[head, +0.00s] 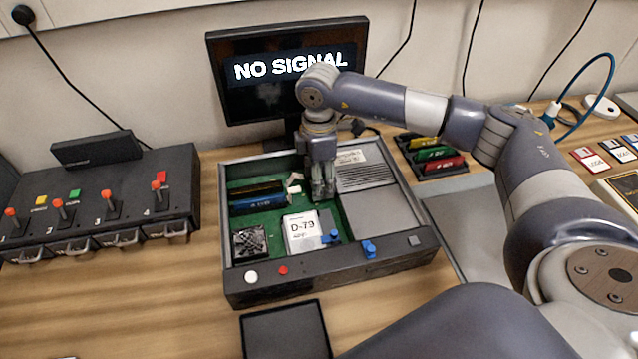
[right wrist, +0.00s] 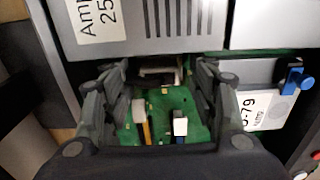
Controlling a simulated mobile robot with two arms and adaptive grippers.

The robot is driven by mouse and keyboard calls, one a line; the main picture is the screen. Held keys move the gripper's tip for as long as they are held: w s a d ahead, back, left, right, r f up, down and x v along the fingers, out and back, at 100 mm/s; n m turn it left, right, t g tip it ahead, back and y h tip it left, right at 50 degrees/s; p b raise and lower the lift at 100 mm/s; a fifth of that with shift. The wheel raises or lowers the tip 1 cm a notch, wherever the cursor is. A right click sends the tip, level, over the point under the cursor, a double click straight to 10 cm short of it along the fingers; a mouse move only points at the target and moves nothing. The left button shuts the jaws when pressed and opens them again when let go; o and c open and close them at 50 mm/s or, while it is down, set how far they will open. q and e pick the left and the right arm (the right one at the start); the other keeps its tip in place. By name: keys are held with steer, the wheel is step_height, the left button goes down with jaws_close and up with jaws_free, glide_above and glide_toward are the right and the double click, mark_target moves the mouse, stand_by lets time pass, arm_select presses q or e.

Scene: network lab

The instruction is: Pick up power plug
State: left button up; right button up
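Two small white connectors, one of which may be the power plug, sit over the green board inside the open case. In the right wrist view one has a yellow part (right wrist: 139,110) and the other has a blue part (right wrist: 180,126). A white connector (head: 293,179) also shows in the head view, left of my right gripper (head: 322,194). My right gripper points down into the case beside the grey power supply (head: 365,172). In the right wrist view its fingers (right wrist: 160,80) are spread, with both connectors in view between them and nothing held. My left gripper is not in view.
The case (head: 330,278) has raised walls. Inside are a blue card (head: 258,204), a fan (head: 250,241) and a white D-79 box (head: 300,230). A monitor (head: 285,70) stands behind, a switch panel (head: 100,205) left, and a card rack (head: 435,155) right.

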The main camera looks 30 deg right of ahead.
steer(key=c, duration=0.7)
steer(key=shift+o, duration=0.2)
steer(key=shift+r, duration=0.1)
